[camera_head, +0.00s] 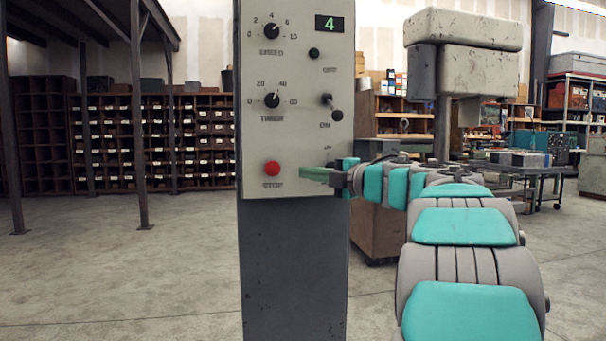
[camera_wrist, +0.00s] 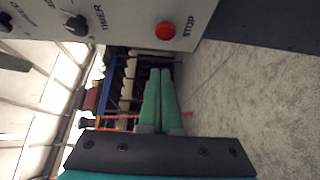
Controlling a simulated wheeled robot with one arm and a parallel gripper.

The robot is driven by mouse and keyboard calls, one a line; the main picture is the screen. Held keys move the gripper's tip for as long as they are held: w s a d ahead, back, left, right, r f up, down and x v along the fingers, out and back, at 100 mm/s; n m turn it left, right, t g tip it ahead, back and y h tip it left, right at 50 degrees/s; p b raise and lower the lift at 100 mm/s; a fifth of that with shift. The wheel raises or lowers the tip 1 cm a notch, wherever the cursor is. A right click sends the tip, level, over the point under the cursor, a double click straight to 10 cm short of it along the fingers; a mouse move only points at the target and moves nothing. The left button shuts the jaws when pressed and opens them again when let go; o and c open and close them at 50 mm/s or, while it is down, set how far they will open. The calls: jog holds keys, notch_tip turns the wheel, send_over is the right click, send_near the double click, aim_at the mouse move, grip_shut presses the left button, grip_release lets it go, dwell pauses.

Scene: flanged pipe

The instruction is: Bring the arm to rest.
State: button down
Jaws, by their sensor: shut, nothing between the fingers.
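My arm, grey with teal pads, reaches up from the lower right in the head view and bends left toward a control panel (camera_head: 297,100). My gripper (camera_head: 302,174) has green fingers and is at the panel's lower part, just right of the red STOP button (camera_head: 272,168). In the wrist view the fingers of my gripper (camera_wrist: 160,72) lie together, shut and empty. The STOP button (camera_wrist: 166,31) shows there above the fingertips, apart from them. I cannot tell whether the fingers touch the panel.
Shelves (camera_head: 160,135) stand behind. Floor at left (camera_head: 120,270) is clear.

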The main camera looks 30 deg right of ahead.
dwell(0.4)
notch_tip(320, 180, up, 4)
jog(key=w+m+t+h, duration=0.2)
jog(key=m+t+h, duration=0.1)
jog(key=m+h, duration=0.2)
jog(key=s+a+f+m+g+h, duration=0.1)
jog(key=s+f+m+g+h, duration=0.5)
jog(key=f, duration=0.7)
jog(key=s+a+f+m+g+h, duration=0.1)
jog(key=s+f+m+g, duration=0.4)
jog(key=s+f+m, duration=0.55)
jog(key=s+a+f+g+y, duration=0.2)
jog(key=s+a+f+g, duration=0.3)
jog(key=s+a+f, duration=0.5)
jog(key=s+a+f+g+y+p, duration=0.1)
jog(key=s+a+f+g+y, duration=0.2)
jog(key=s+a+f, duration=0.7)
jog(key=s+f+g, duration=0.1)
jog(key=s+g, duration=0.1)
jog(key=s, duration=0.5)
jog(key=shift+s+a+f+m+g+y, duration=0.2)
jog(key=shift+s+a+m+g+y, duration=0.1)
jog(key=shift+a+m, duration=0.1)
